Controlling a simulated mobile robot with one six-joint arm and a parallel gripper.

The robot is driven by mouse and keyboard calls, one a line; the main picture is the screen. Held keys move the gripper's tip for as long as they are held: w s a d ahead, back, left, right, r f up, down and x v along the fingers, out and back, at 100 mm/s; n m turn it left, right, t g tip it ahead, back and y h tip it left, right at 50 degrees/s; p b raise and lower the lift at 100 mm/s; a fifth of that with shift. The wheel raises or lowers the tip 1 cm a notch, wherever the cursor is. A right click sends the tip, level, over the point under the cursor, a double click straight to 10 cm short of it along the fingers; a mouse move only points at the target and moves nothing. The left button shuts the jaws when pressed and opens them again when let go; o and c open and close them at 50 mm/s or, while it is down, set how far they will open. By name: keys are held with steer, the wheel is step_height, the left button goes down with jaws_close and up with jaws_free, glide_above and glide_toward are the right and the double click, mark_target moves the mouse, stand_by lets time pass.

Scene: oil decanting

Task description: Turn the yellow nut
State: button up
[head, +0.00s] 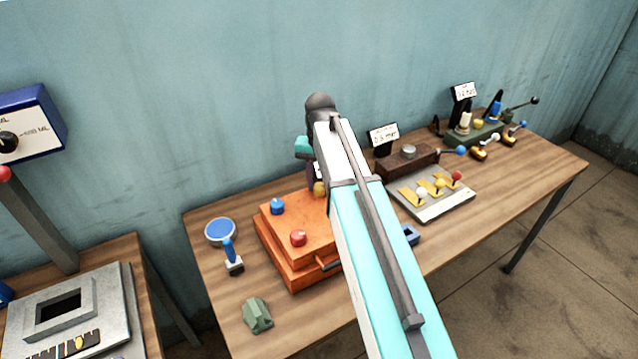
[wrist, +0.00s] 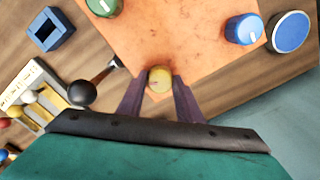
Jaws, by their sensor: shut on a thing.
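The yellow nut (head: 319,188) sits on top of the orange box (head: 285,262), near its back edge, partly hidden by my arm in the head view. In the wrist view the yellow nut (wrist: 160,79) is between the tips of my gripper (wrist: 159,84), whose two dark purple fingers are shut on it from both sides. A blue knob (head: 277,206) and a red knob (head: 298,238) stand on the same box. The wrist view shows the blue knob (wrist: 243,29) and a green knob (wrist: 103,5); the green one is hidden in the head view.
A black-knobbed lever (wrist: 83,92) lies close to my gripper in the wrist view. A panel with small coloured levers (head: 432,193) is to the right. A blue round lid (head: 220,232), a blue-handled tool (head: 231,256) and a green block (head: 257,315) are left of and before the box.

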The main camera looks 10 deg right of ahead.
mark_target(320, 186)
steer(key=shift+s, duration=0.1)
stand_by(0.3)
steer(key=o, duration=1)
steer(key=shift+o, duration=0.2)
step_height(320, 186, up, 14)
steer(key=p, duration=0.7)
steer(key=shift+f, duration=0.2)
